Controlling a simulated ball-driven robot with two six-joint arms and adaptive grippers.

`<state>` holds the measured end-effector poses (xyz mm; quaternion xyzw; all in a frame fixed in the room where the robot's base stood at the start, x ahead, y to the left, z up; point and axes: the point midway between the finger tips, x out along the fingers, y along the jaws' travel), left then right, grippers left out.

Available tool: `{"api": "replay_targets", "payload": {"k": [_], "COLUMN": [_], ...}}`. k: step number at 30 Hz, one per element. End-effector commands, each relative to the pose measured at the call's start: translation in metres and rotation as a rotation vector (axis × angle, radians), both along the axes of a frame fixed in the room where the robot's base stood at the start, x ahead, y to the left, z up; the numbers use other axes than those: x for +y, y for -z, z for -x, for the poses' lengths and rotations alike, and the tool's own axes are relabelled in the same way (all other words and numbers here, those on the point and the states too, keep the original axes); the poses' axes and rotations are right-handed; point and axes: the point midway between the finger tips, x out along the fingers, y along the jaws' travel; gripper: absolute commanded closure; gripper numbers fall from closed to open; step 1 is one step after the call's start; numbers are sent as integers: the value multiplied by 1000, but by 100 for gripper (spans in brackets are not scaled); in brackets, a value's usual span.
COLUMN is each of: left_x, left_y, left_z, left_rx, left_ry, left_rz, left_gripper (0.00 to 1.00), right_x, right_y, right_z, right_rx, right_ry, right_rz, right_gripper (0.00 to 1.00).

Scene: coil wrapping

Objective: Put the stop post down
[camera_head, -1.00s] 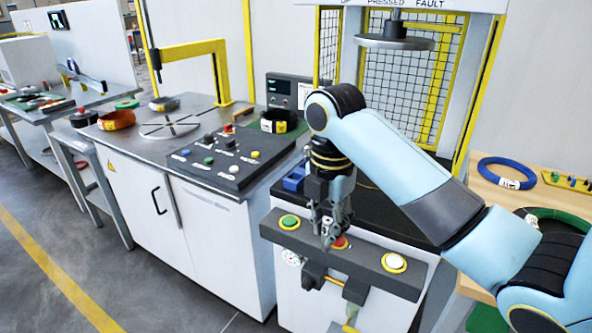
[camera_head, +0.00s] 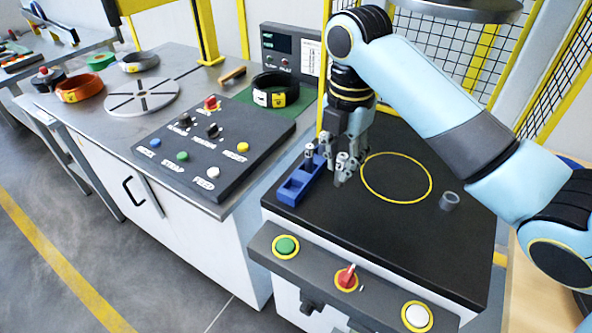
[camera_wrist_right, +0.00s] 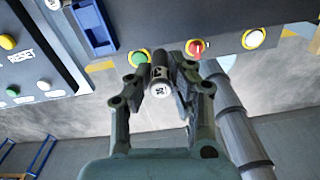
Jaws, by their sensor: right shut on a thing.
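My right gripper (camera_head: 346,168) is above the black table top, just right of a blue rack (camera_head: 290,193). In the right wrist view its fingers (camera_wrist_right: 163,78) are shut on a short grey metal post with a marked, pale end face, the stop post (camera_wrist_right: 159,88). In the head view the post (camera_head: 341,162) is small and partly hidden by the fingers. Whether it touches the table top cannot be told. Other similar posts (camera_head: 309,156) stand upright in the rack, which also shows in the wrist view (camera_wrist_right: 93,24). My left gripper is not in view.
A yellow ring mark (camera_head: 432,184) and a small grey sleeve (camera_head: 449,201) are on the black table top (camera_head: 385,240). A button bar (camera_head: 325,272) with green, red and white controls runs along its front. A control panel (camera_head: 195,165) lies to the left.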

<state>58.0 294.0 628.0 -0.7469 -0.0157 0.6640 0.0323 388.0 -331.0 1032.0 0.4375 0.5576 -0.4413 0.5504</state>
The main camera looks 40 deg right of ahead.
Motion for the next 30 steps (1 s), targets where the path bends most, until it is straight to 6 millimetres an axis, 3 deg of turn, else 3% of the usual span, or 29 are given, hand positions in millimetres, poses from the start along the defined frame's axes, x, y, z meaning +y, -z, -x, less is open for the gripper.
{"api": "replay_targets", "payload": {"k": [5,9,15,22,30], "left_x": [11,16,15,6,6], "left_y": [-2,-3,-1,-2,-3], "left_z": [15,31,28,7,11], "left_rx": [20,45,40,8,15], "left_ry": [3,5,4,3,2], "left_rz": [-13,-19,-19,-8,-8], "left_gripper": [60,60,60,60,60], "right_x": [8,15,22,24,24], "right_y": [17,38,62,76,108], "right_z": [-29,-65,-102,-112,-112], "right_rx": [0,1,0,2,-1], "right_ry": [2,1,0,0,-1], "right_rz": [-6,-5,-2,-1,0], "right_gripper": [100,100,100,100,100]}}
